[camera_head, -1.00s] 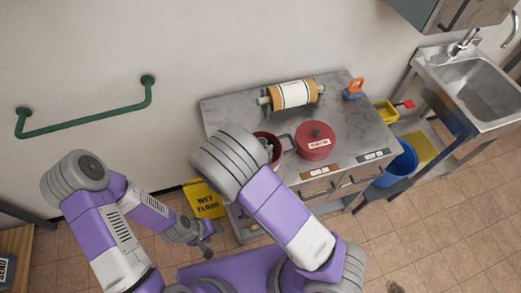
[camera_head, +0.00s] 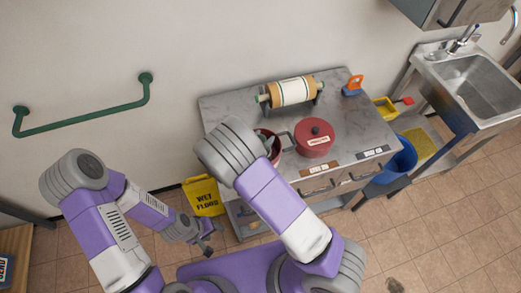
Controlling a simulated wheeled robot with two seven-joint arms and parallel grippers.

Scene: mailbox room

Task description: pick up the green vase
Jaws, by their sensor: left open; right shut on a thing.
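No green vase can be made out for certain. A small grey-green shape (camera_head: 267,141) shows at the open red pot (camera_head: 275,152) on the steel table, partly behind my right arm; I cannot tell what it is. My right arm reaches up over the table's left front part, and its bulky joint hides its gripper and whatever is there. My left gripper (camera_head: 208,246) is open and empty, low over the floor in front of the table's left side.
The table (camera_head: 361,124) carries a lidded red pot (camera_head: 315,140), a tan-and-white roll with green ends (camera_head: 291,92) and an orange item (camera_head: 353,86). A yellow wet-floor sign (camera_head: 203,196) stands left. A blue bucket (camera_head: 400,162) and sink (camera_head: 485,84) are right.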

